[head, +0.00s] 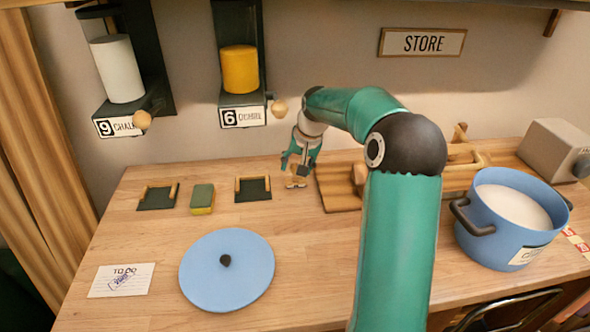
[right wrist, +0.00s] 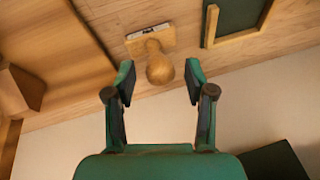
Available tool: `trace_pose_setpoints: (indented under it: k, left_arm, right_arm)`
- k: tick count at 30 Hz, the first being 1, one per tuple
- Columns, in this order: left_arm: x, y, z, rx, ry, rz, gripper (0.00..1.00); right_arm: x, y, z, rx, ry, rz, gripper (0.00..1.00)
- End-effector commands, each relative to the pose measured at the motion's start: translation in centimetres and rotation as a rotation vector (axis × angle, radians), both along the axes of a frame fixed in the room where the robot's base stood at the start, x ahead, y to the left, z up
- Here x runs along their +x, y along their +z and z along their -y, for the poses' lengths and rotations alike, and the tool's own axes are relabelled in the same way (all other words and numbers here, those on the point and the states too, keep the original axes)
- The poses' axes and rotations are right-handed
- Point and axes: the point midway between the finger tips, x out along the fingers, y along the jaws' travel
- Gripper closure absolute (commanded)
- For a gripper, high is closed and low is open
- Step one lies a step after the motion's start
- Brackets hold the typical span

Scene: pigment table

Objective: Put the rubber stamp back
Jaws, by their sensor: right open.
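The rubber stamp (head: 296,183) stands on the table, just right of a dark green tray with a wooden rim (head: 254,189). In the right wrist view the stamp (right wrist: 159,66) shows its round wooden knob and rectangular base. My right gripper (head: 299,165) is above the stamp, open and empty. In the right wrist view its two fingertips (right wrist: 159,80) are apart on either side of the knob, with gaps. The tray corner also shows in that view (right wrist: 238,38). A similar green tray (head: 158,196) is farther left. My left gripper is not in view.
A green and yellow sponge (head: 202,199) lies between the trays. A wooden rack (head: 338,188) stands close right of the stamp. A blue pot (head: 486,243) is at the right. A blue lid (head: 205,285) and a note (head: 110,286) lie in front. Dispensers (head: 240,70) hang behind.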

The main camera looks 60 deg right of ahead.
Motion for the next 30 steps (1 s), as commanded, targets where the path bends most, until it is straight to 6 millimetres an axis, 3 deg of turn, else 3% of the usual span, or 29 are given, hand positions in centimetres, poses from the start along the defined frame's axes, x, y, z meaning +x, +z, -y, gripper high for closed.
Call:
trace_pose_setpoints:
  k: [6, 13, 19, 30]
  left_arm:
    - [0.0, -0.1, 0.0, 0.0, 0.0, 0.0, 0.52]
    - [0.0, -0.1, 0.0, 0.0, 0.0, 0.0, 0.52]
    - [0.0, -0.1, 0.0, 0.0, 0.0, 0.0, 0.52]
    - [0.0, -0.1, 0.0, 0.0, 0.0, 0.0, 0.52]
  right_arm:
    - [-1.4, 4.4, -0.7, -0.004, 0.001, 0.005, 0.46]
    - [-2.6, 8.0, -1.3, -0.003, 0.001, 0.003, 0.46]
    - [-3.1, 9.2, -1.6, -0.001, 0.001, 0.001, 0.46]
    - [-3.0, 9.2, -1.6, 0.0, 0.002, 0.001, 0.46]
